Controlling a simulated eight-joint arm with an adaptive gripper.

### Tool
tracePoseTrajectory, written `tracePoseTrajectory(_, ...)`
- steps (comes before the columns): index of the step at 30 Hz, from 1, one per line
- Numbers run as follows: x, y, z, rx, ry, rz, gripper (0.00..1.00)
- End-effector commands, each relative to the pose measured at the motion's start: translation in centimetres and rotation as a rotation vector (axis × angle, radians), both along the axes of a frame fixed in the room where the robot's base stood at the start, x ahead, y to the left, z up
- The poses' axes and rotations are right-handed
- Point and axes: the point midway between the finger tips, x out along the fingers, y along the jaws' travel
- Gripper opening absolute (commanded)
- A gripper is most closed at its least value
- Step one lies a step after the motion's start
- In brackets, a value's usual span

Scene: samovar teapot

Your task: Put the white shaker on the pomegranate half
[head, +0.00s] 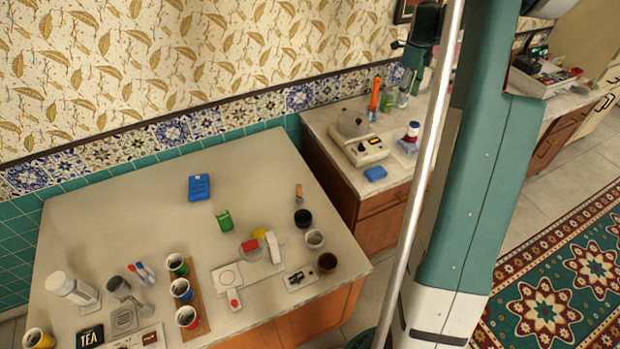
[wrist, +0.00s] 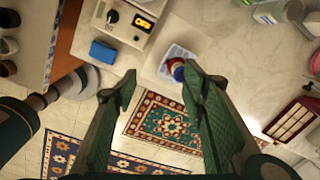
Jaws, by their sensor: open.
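I cannot clearly make out a pomegranate half. My gripper (wrist: 158,82) is open and empty in the wrist view. It is high over the side counter, far to the right of the white cylinder. In the head view my gripper (head: 412,72) shows small near the top.
Several cups, including a blue one (head: 181,289), stand on the counter's front part. A blue box (head: 199,187) and a green box (head: 224,220) lie farther back. The side counter holds a scale-like device (head: 360,145), a blue sponge-like block (head: 375,173) and bottles. The counter's back left is clear.

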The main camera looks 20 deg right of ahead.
Motion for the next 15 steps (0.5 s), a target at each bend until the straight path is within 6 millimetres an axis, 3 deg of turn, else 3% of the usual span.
tracePoseTrajectory(1, 0.0, 1.5, 0.9, -0.007, -0.005, 0.044, 0.42)
tracePoseTrajectory(15, -1.2, 13.3, 7.8, -0.089, -0.056, 0.472, 0.42)
